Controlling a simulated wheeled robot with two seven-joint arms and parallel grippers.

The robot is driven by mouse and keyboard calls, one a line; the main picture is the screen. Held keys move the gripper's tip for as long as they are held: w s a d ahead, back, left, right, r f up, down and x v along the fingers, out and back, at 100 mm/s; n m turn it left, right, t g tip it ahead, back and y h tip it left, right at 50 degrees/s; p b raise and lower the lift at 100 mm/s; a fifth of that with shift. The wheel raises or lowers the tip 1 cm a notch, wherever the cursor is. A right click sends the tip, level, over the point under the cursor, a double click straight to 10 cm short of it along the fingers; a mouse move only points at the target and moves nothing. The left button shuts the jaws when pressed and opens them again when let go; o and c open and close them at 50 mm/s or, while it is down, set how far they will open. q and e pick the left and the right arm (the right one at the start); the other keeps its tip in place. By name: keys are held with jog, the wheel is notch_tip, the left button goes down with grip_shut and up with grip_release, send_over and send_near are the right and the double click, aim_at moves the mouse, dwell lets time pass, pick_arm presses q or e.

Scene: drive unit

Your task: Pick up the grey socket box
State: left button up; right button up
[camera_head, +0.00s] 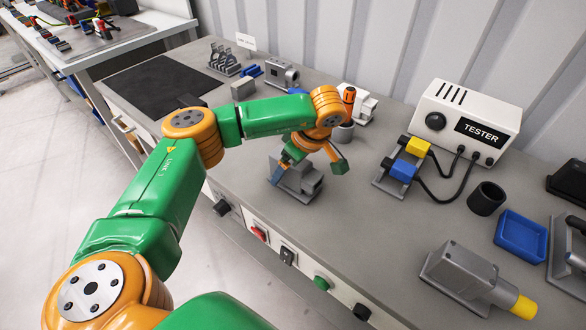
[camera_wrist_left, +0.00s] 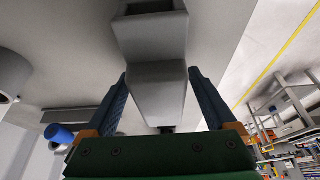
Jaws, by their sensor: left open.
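The grey socket box (camera_head: 309,180) stands on the workbench, on a flat grey base, near the front edge in the middle of the head view. My left gripper (camera_head: 308,165) is above it, pointing down, and hides part of it. In the left wrist view the grey box (camera_wrist_left: 157,92) lies between the two spread blue fingers of the gripper (camera_wrist_left: 157,80), with gaps on both sides. The left gripper is open and holds nothing. My right gripper is not in view.
A white tester (camera_head: 466,118) with cables to a blue and yellow connector (camera_head: 409,158) stands right. A dark cup (camera_head: 486,198), blue tray (camera_head: 521,236) and grey yellow-ended unit (camera_head: 470,277) lie nearer right. A grey cup (camera_head: 343,131) stands close behind the gripper.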

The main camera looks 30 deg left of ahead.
pick_arm(q)
jog(key=shift+a+f, duration=0.2)
jog(key=shift+f, duration=0.25)
grip_shut()
jog(key=shift+r, duration=0.1)
